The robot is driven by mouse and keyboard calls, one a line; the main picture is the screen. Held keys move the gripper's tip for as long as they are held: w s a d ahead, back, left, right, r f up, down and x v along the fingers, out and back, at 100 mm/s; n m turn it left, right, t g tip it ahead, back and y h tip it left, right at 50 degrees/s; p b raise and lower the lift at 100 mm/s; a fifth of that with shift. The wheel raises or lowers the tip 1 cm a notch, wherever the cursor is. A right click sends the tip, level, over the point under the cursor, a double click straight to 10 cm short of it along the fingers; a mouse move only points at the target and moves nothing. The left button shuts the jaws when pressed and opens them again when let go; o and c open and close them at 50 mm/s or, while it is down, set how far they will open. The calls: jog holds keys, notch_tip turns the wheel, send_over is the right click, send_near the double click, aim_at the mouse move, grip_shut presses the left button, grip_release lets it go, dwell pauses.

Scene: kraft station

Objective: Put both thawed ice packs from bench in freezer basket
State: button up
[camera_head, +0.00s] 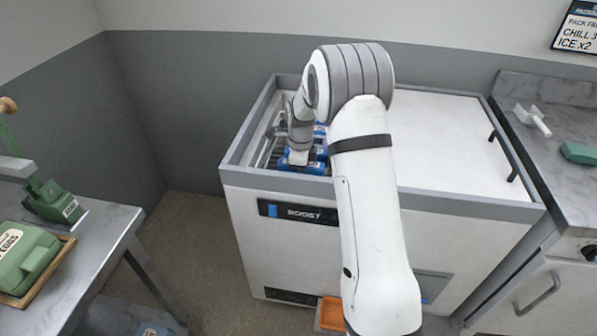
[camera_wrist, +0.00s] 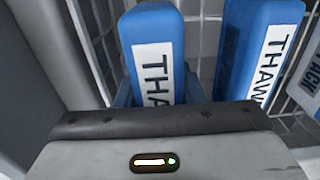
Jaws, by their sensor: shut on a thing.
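Blue ice packs with white labels are inside the open left part of the freezer (camera_head: 280,185). In the wrist view, my gripper (camera_wrist: 160,98) is shut on the left blue ice pack (camera_wrist: 152,30), whose label starts "THA". A second blue ice pack (camera_wrist: 262,30), its label starting "THAW", stands just to the right. Another blue piece with "PACK" on its label shows at the right edge. The wire freezer basket (camera_wrist: 200,40) is around and behind them. In the head view, my gripper (camera_head: 298,160) reaches down into the freezer; its fingertips are hidden.
A white lid (camera_head: 440,140) covers the freezer's right part. The right bench (camera_head: 560,180) holds a white object (camera_head: 533,118) and a green object (camera_head: 580,153); no blue pack shows there. A left table (camera_head: 85,240) holds green items. An orange bin (camera_head: 331,312) is low in front.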

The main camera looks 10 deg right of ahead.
jog(key=shift+f, duration=0.25)
jog(key=o, duration=0.9)
jog(key=shift+r, duration=0.1)
notch_tip(320, 180, up, 13)
jog(key=shift+f+p, duration=0.1)
jog(key=shift+p, duration=0.25)
jog(key=s+r+n+t, duration=0.1)
jog(key=s+r+n, duration=0.2)
jog(key=s+n, duration=0.8)
jog(key=s+r+n+t, duration=0.1)
jog(key=s+r+n, duration=0.2)
jog(key=s+n, duration=0.8)
jog(key=s, duration=1)
jog(key=shift+s+a+n, duration=0.3)
jog(key=shift+a, duration=0.05)
